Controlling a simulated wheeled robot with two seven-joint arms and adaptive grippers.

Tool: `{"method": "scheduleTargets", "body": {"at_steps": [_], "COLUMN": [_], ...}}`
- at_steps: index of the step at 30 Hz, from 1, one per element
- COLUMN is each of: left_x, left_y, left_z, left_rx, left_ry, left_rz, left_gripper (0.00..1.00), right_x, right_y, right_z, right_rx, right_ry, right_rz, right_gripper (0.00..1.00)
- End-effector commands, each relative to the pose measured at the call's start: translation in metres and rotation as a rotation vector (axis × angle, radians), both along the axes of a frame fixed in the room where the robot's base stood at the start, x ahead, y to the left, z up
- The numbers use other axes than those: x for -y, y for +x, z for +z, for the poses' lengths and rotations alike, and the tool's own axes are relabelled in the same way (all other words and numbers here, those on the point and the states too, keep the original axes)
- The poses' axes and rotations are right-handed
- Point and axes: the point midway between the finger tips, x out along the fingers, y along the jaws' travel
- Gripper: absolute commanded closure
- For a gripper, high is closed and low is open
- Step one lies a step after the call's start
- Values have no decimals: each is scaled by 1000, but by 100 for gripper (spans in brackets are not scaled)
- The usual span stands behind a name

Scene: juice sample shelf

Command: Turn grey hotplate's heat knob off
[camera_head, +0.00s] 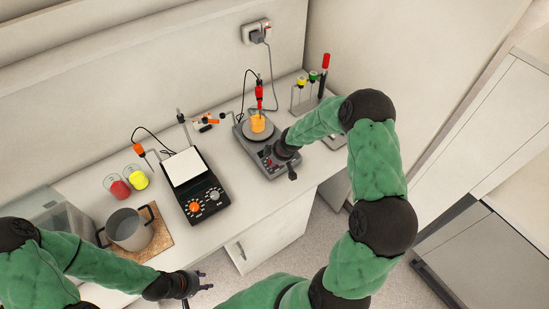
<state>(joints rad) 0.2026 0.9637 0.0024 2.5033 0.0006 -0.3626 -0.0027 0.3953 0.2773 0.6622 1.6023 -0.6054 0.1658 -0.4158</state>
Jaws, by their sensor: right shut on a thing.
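The grey hotplate (242,133) stands on the counter at centre right. Its round plate holds a small beaker of orange liquid (258,122), with a red-topped probe (259,92) above it. My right gripper (280,166) is at the right part of the hotplate's front control panel, shut on what seems to be a knob there. The gripper hides that knob, so its setting cannot be read. My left gripper (205,282) is low in front of the counter, open and empty, with its fingers apart.
A black hotplate (210,198) with a white square top and an orange knob stands left of the grey one. A metal pot (129,230), red and yellow beakers (138,179), and a rack of tools (306,95) also stand on the counter. Cables run to a wall socket (256,31).

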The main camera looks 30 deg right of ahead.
Motion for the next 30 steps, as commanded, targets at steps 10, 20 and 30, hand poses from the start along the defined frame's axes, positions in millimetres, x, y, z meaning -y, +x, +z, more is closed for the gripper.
{"method": "scheduleTargets", "body": {"at_steps": [10,20,30], "left_x": [0,0,0], "left_y": [0,0,0], "left_z": [16,17,17], "left_rx": [0,0,0], "left_ry": [0,0,0], "left_rz": [0,0,0], "left_gripper": [60,60,60], "right_x": [-1,-1,-1], "right_y": [-6,-6,-5], "right_z": [-4,-6,-5], "right_rx": [-12,-13,-10], "right_ry": [-39,-45,-46], "right_rz": [134,156,154], "right_gripper": [100,100,44]}}
